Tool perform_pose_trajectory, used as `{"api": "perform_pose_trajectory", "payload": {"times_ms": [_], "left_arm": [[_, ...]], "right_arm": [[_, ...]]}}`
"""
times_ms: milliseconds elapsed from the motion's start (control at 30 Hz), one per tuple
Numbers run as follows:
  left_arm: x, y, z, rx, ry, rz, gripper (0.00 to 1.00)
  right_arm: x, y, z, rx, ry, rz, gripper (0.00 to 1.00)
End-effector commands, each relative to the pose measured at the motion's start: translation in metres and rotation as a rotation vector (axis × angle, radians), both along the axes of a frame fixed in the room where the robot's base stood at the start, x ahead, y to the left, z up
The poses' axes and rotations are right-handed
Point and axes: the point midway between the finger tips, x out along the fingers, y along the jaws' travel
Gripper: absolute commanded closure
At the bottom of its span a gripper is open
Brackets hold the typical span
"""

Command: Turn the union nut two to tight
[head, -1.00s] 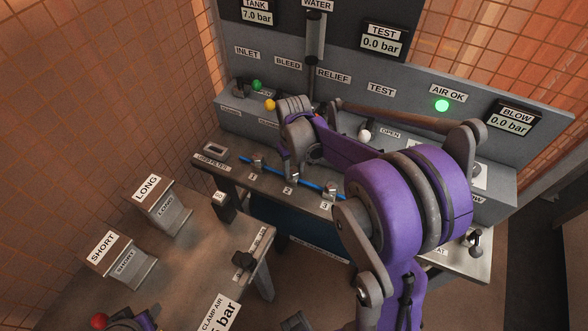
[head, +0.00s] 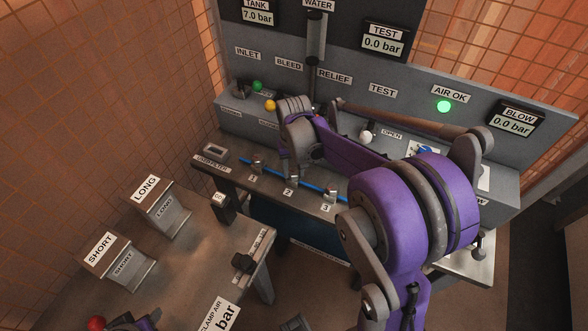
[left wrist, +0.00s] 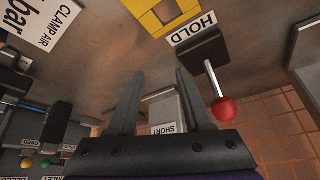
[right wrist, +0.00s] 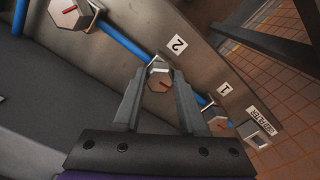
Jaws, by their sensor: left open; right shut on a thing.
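Union nut two (right wrist: 158,73) is a grey hex nut with a red mark on its face, on the blue pipe (right wrist: 125,38) by the label 2. My right gripper (right wrist: 157,80) is shut on it, one finger on each side. In the head view the right gripper (head: 292,174) reaches down to the pipe, and its wrist partly hides the nut. Nut one (right wrist: 217,121) and nut three (right wrist: 70,14) also carry red marks. My left gripper (left wrist: 158,75) is open and empty, away from the pipe, above the other bench.
LONG (head: 165,212) and SHORT (head: 124,263) blocks stand on the left bench. A red-knobbed lever (left wrist: 222,108) stands by the HOLD label (left wrist: 194,30), near a yellow block (left wrist: 165,14). The valve panel with gauges rises behind the pipe. The AIR OK lamp (head: 444,106) is green.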

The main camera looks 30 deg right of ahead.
Motion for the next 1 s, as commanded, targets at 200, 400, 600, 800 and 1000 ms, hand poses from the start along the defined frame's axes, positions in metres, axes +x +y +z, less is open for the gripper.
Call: {"api": "perform_pose_trajectory", "payload": {"times_ms": [200, 400, 600, 800, 1000], "left_arm": [[0.000, 0.000, 0.000, 0.000, 0.000, 0.000, 0.50], [0.000, 0.000, 0.000, 0.000, 0.000, 0.000, 0.50], [0.000, 0.000, 0.000, 0.000, 0.000, 0.000, 0.50], [0.001, 0.000, 0.004, 0.000, -0.002, 0.000, 0.50], [0.002, 0.000, 0.008, 0.000, -0.004, 0.000, 0.50]], "right_arm": [[0.000, 0.000, 0.000, 0.000, 0.000, 0.001, 0.37], [0.000, 0.000, 0.000, 0.000, 0.000, 0.001, 0.29], [0.000, 0.000, 0.004, 0.000, 0.000, 0.001, 0.29], [0.000, 0.000, 0.035, 0.000, 0.000, 0.001, 0.29], [0.000, 0.000, 0.076, 0.000, 0.000, 0.001, 0.29]]}}
